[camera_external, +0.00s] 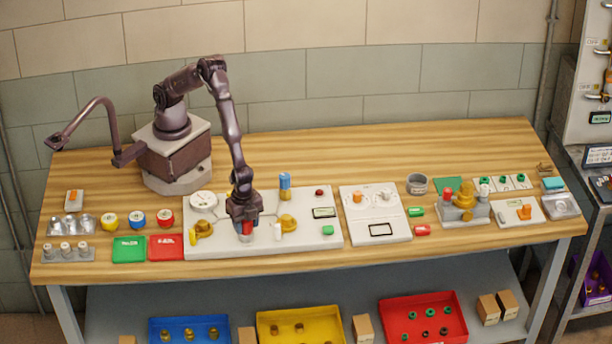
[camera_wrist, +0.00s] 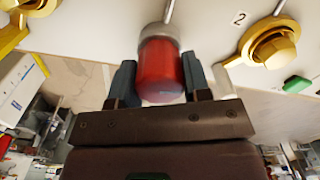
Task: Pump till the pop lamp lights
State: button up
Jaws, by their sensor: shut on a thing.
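My gripper (camera_external: 244,222) is over the white panel (camera_external: 262,244) in the external view, pointing down. In the wrist view its two dark fingers (camera_wrist: 160,80) are on either side of a red cylinder (camera_wrist: 162,66) with a grey collar, and are shut on it. Only a little of the red cylinder (camera_external: 246,228) shows under the gripper in the external view. A small dark red dome (camera_external: 319,192) on the panel's upper right looks unlit; I cannot tell whether it is the pop lamp. A round white gauge (camera_external: 203,200) is at the panel's left; its needle is too small to read.
Yellow valves stand left (camera_external: 202,229) and right (camera_external: 288,222) of my gripper; the right one is beside a "2" in the wrist view (camera_wrist: 272,46). A blue-topped cylinder (camera_external: 285,182) rises behind. A green button (camera_external: 328,230) is at front right. The table's back is clear.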

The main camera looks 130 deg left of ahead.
jog(key=o, duration=0.9)
jog(key=shift+o, duration=0.2)
notch_tip(320, 180, up, 13)
